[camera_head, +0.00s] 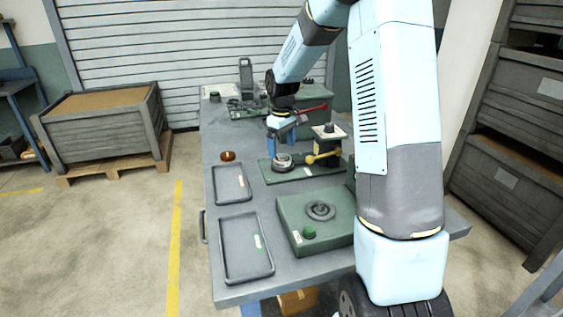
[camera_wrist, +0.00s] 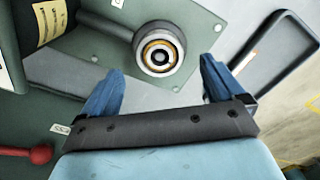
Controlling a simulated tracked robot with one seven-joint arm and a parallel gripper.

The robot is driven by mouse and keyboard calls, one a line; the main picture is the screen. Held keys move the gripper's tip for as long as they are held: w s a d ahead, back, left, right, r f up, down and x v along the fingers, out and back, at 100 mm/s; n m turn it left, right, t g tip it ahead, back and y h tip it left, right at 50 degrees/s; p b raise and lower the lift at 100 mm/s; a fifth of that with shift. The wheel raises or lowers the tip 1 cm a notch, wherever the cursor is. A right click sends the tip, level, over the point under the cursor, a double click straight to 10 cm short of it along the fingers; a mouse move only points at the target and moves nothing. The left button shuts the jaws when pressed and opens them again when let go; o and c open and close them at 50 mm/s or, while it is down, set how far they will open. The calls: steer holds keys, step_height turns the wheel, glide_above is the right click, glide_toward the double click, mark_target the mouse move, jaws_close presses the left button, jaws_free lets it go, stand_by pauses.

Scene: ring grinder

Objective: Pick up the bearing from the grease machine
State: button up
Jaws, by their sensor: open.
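The bearing (camera_wrist: 159,50) shows in the wrist view as a ring with a brassy inner band and a dark centre. It sits on a round grey seat of the grease machine (camera_wrist: 203,25), a green plate. In the head view the grease machine (camera_head: 310,172) is on the table, with a yellow ball lever (camera_head: 322,157); the bearing there is small and partly hidden by the fingers. My gripper (camera_wrist: 160,75) is open and empty. Its blue fingertips are spread to either side, just short of the bearing in the picture. My gripper also shows above the seat in the head view (camera_head: 283,140).
Two grey trays (camera_head: 217,250) lie along the table's left side, with a brown ring (camera_head: 228,156) behind them. A green machine (camera_head: 296,234) with a spiral disc stands in front. A red lever (camera_head: 312,109) is close behind my gripper.

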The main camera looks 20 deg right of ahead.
mark_target(282, 158)
step_height(282, 158, down, 4)
steer(key=shift+f, duration=0.1)
steer(key=c, duration=1.7)
steer(key=shift+o, duration=0.2)
